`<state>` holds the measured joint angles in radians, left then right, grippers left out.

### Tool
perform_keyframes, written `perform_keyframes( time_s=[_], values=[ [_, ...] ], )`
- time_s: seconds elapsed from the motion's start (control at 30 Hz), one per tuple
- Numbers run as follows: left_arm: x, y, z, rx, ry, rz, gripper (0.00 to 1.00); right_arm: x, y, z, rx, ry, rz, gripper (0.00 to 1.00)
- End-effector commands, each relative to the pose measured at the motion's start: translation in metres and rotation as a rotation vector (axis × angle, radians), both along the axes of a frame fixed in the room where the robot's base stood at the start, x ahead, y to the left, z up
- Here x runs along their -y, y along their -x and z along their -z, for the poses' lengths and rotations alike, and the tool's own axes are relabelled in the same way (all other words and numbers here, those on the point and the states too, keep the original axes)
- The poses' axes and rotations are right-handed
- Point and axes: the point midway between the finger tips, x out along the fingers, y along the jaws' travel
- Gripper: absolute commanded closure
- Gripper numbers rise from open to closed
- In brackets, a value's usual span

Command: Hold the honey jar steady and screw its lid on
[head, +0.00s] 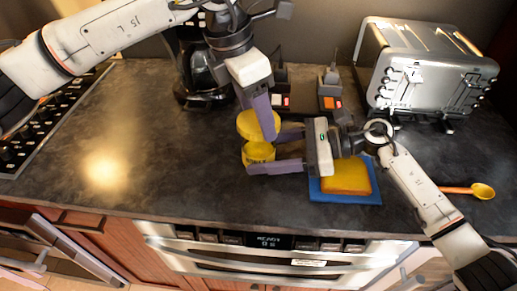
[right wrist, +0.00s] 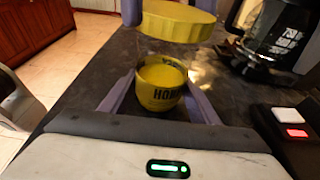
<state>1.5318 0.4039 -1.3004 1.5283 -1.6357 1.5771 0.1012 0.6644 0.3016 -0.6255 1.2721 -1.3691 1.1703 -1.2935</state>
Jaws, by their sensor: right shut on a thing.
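The yellow honey jar (head: 258,152) stands on the dark counter between the fingers of my right gripper (head: 264,154), which is shut on it. In the right wrist view the open jar (right wrist: 161,92) shows dark lettering on its front. The wide yellow lid (head: 246,124) is held by my left gripper (head: 258,117), whose purple fingers point down. The far left finger is mostly hidden in the head view.
A silver toaster (head: 425,75) stands at the back right. A coffee maker (head: 203,78) is behind the left gripper. The counter's left middle is clear.

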Motion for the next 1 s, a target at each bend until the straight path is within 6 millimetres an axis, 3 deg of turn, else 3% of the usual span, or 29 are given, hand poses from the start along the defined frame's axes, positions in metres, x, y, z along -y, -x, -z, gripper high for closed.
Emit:
perform_keyframes(
  time_s=[1.0],
  values=[
    [0.0, -0.0001, 0.0075, 0.0, 0.0, 0.0, 0.61, 0.0001, 0.0, 0.0003, 0.0, 0.0, 0.0, 0.57]
  ],
)
